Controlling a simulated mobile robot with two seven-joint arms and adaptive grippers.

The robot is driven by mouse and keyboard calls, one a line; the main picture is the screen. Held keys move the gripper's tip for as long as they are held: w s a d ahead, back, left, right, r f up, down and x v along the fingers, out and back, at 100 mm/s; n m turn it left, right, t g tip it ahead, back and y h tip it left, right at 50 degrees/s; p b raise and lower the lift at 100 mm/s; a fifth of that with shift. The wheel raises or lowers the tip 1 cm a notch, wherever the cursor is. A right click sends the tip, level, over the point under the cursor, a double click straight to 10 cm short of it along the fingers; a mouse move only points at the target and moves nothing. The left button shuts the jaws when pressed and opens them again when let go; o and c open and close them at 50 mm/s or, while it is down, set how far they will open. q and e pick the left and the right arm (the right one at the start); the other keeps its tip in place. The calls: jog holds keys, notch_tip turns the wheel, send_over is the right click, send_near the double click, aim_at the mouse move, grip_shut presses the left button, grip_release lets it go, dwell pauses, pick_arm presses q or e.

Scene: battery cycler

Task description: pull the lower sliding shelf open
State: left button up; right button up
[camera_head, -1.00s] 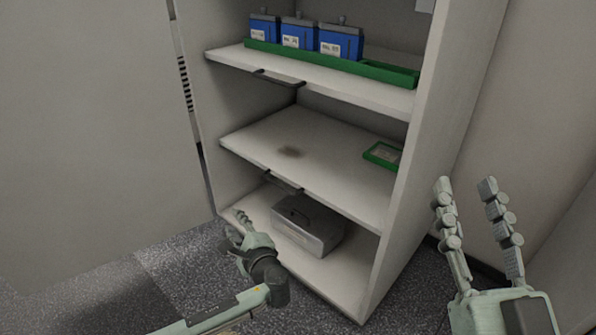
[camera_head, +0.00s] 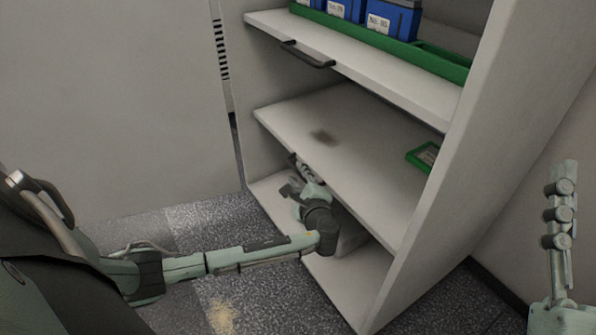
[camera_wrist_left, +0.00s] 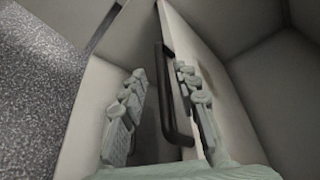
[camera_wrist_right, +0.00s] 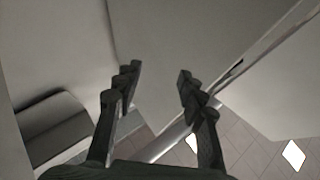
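The lower sliding shelf (camera_head: 365,140) is a pale board with a dark stain, below the shelf of blue batteries. Its dark handle is mostly hidden by my left gripper (camera_head: 302,172) in the head view. In the left wrist view, the dark bar handle (camera_wrist_left: 166,95) stands between the two spread fingers of my left gripper (camera_wrist_left: 160,72). The bar is nearer the right finger; I cannot tell if they touch. My right gripper (camera_wrist_right: 158,70) is open and empty, away from the cabinet; part of it shows at the right edge of the head view.
The upper shelf (camera_head: 400,75) carries blue batteries (camera_head: 392,20) in a green tray (camera_head: 440,62) and has its own dark handle (camera_head: 308,56). A small green tray (camera_head: 423,157) lies on the lower shelf. A grey box (camera_head: 350,238) sits beneath, partly hidden by my arm.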

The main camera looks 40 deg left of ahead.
pick_arm(q)
jog(key=shift+x, duration=1.65)
jog(key=shift+c, duration=0.5)
grip_shut()
